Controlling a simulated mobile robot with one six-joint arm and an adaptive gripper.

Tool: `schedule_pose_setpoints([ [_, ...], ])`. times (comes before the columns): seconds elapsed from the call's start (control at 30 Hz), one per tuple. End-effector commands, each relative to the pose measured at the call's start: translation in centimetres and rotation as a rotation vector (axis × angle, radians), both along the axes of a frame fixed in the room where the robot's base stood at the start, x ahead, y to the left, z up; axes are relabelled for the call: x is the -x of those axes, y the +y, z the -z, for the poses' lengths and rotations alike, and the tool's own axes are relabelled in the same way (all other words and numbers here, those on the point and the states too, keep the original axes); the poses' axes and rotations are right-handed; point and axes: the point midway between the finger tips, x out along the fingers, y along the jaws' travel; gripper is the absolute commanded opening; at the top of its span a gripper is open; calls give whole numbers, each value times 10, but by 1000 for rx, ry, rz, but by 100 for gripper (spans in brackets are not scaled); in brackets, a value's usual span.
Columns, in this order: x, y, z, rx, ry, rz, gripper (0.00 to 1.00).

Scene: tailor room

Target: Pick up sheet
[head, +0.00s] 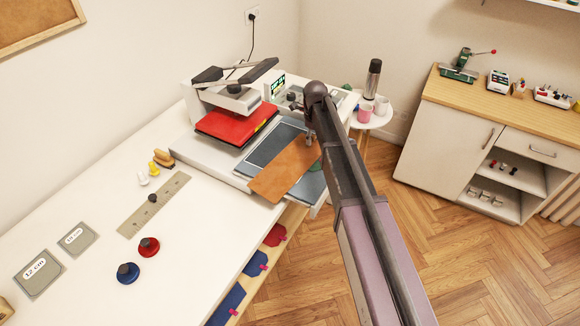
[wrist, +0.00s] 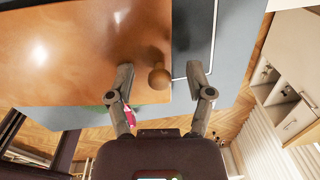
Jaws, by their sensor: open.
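The sheet is a flat orange-brown panel (head: 280,174) lying over the grey bed of the press in the head view, its near corner reaching past the bed. In the wrist view the sheet (wrist: 70,60) is large and glossy. A round wooden knob (wrist: 158,78) shows at its right edge. My gripper (wrist: 160,68) is open, with one finger on each side of the knob; I cannot tell whether either touches it. In the head view my gripper (head: 310,138) is at the sheet's far right end, mostly hidden by my arm.
A press with a red pad (head: 232,124) stands behind the sheet. Left of it on the white table (head: 95,200) lie a metal plate (head: 154,204) and red and blue knobs. A round side table (head: 376,120) with cups stands behind my arm. A cabinet (head: 445,140) is at right.

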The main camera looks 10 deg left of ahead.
Motion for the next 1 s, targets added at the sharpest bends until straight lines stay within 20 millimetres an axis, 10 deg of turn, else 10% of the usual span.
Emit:
schedule_pose_setpoints([
  [0.5,0,0,0,0,0,0,68],
  [0.77,0,0,0,0,0,0,0],
  [1.0,0,1,0,0,0,-1,0],
])
